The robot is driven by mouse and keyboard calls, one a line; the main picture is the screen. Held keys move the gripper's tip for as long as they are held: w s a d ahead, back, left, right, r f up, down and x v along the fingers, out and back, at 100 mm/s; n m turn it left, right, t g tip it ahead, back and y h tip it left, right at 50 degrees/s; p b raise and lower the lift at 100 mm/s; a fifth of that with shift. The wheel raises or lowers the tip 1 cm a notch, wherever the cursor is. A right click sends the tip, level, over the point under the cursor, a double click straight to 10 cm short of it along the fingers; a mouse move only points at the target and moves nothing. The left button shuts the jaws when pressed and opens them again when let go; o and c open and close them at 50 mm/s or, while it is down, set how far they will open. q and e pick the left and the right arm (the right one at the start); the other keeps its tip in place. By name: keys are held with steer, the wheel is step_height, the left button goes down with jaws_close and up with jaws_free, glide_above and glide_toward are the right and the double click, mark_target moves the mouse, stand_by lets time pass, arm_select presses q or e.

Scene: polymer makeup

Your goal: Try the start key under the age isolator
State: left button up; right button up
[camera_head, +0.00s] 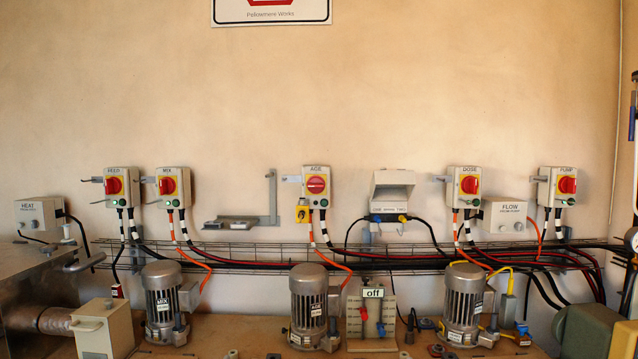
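The age isolator (316,172) is a pale box on the wall, labelled AGE, with a red rotary handle (316,185) on a yellow plate. A small round key (323,203), greenish and tiny in this view, sits low on the box under the handle; I cannot tell whether it is lit. A yellow tag or padlock-like piece (302,212) hangs at the box's lower left, beside the key. Neither of my grippers is in view, and nothing touches the isolator.
Similar isolators hang left, MIX (168,174) among them, and right, DOSE (469,173) among them. A wire cable tray (260,266) runs below. Several motors, including one (308,300) below AGE, and an "off" sign (373,293) stand on the bench.

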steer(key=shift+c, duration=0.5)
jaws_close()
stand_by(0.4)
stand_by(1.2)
